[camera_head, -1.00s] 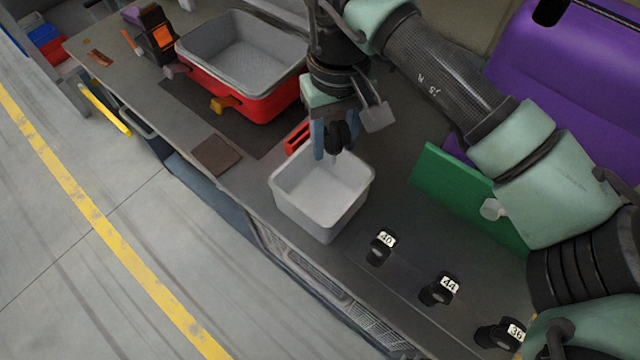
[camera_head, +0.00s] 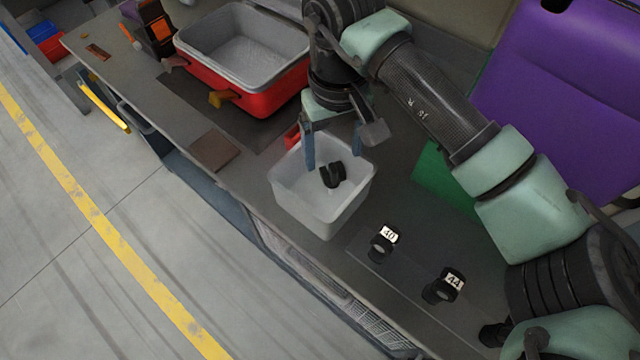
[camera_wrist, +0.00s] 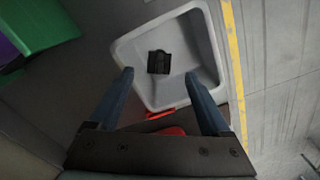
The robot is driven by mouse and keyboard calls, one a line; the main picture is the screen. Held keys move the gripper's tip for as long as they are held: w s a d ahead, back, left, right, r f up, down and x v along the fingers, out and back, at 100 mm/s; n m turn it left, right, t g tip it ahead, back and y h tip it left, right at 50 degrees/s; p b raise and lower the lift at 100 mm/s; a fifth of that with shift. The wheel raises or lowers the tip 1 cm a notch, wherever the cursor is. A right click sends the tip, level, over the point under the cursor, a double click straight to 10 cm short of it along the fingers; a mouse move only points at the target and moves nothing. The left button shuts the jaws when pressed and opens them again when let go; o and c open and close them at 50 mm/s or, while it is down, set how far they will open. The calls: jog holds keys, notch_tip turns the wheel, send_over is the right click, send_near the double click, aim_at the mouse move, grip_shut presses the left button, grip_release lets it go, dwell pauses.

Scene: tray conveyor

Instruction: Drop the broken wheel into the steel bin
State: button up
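The broken wheel, a small black piece (camera_head: 333,174), is inside the pale grey bin (camera_head: 318,218) in the head view. Whether it rests on the bin floor or is still falling I cannot tell. In the wrist view the black wheel (camera_wrist: 159,62) shows within the bin (camera_wrist: 141,92), between and beyond the fingertips. My gripper (camera_head: 333,154) is above the bin's back part, its blue fingers spread wide and empty. The open fingers also show in the wrist view (camera_wrist: 160,75).
A red case with a grey tray (camera_head: 241,99) stands behind the bin to the left. Black wheels tagged 40 (camera_head: 383,243) and 44 (camera_head: 444,287) stand in front right. A green panel (camera_head: 441,177) and a purple case (camera_head: 560,90) are at right. A brown pad (camera_head: 213,151) lies left.

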notch_tip(320, 180, up, 13)
dwell(0.7)
dwell(0.3)
